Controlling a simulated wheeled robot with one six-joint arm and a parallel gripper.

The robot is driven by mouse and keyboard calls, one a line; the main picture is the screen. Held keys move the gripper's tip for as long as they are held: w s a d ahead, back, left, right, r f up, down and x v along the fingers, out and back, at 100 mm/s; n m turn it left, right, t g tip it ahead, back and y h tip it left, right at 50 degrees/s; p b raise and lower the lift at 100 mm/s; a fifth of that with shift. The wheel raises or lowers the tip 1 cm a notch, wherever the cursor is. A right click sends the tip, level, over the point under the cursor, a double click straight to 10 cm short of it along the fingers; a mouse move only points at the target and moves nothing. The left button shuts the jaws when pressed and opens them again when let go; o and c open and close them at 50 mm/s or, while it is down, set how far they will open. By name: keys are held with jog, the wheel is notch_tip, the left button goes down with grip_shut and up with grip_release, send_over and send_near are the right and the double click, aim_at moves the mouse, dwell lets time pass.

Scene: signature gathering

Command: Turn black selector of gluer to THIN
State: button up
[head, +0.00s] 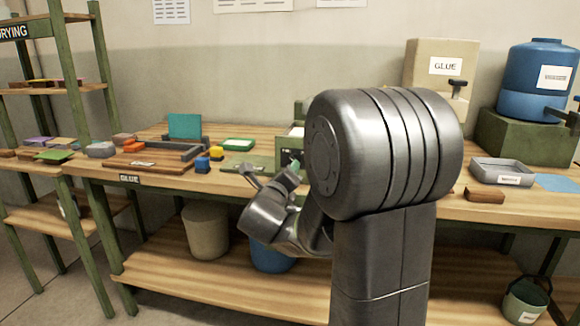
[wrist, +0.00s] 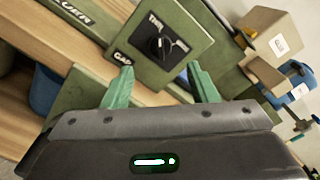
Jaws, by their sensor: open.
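The gluer (head: 286,143) is a green box on the bench in the head view, partly hidden behind my arm. In the wrist view its green front panel (wrist: 188,20) carries a round black selector (wrist: 159,46), with THIN lettered at its upper left and more lettering at its right. A small light mark shows on the selector, but I cannot tell clearly which setting it points to. My gripper (wrist: 162,82) is open, with its two green fingers spread below the selector in the picture. Nothing is between the fingers, and they appear apart from the selector.
A beige glue container (head: 440,66) and a blue barrel (head: 535,70) stand at the right. Colored blocks (head: 208,158) and a wooden tray (head: 150,160) lie left of the gluer. A grey tray (head: 502,171) sits on the bench at right.

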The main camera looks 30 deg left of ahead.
jog(key=v, duration=0.5)
jog(key=shift+s, duration=0.3)
jog(key=x, duration=1.4)
jog(key=shift+d+b, duration=0.15)
jog(key=shift+b, duration=0.2)
